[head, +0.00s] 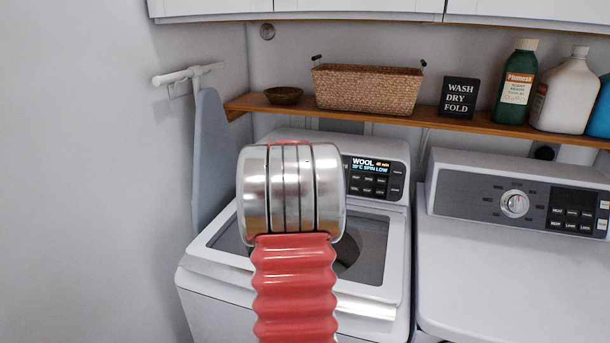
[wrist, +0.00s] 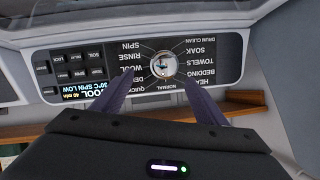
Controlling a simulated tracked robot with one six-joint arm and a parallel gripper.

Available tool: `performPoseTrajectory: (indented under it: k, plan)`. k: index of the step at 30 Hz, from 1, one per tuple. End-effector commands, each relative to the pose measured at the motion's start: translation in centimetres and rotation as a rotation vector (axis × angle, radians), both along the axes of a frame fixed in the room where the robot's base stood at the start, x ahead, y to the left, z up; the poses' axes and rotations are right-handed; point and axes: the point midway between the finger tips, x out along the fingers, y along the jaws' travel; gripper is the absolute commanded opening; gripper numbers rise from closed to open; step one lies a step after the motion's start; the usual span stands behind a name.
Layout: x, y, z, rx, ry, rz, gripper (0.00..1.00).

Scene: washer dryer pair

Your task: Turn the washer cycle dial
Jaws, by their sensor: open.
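The washer (head: 390,250) is the left machine in the head view, with a glass lid on top. Its cycle dial (wrist: 163,64) shows in the wrist view, which is upside down, as a small round silver knob ringed by cycle names. The washer display (head: 370,165) reads WOOL, 40 min, 30°C, SPIN LOW. My gripper (wrist: 157,80) is open, its two dark fingers pointing at the panel with the tips apart to either side of the dial. I cannot tell whether they touch it. In the head view my arm hides the dial and gripper.
The dryer (head: 515,270) with its own dial (head: 515,203) stands close on the right. A wooden shelf (head: 440,122) above holds a wicker basket (head: 368,90), a bowl, a sign and bottles. An ironing board (head: 210,150) hangs at left.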

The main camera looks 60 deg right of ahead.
Motion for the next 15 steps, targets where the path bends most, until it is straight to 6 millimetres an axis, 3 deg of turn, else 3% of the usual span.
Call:
performPoseTrajectory:
  k: [15]
  plan:
    - [-0.7, -0.2, -3.4, -0.250, 0.875, 0.284, 0.66]
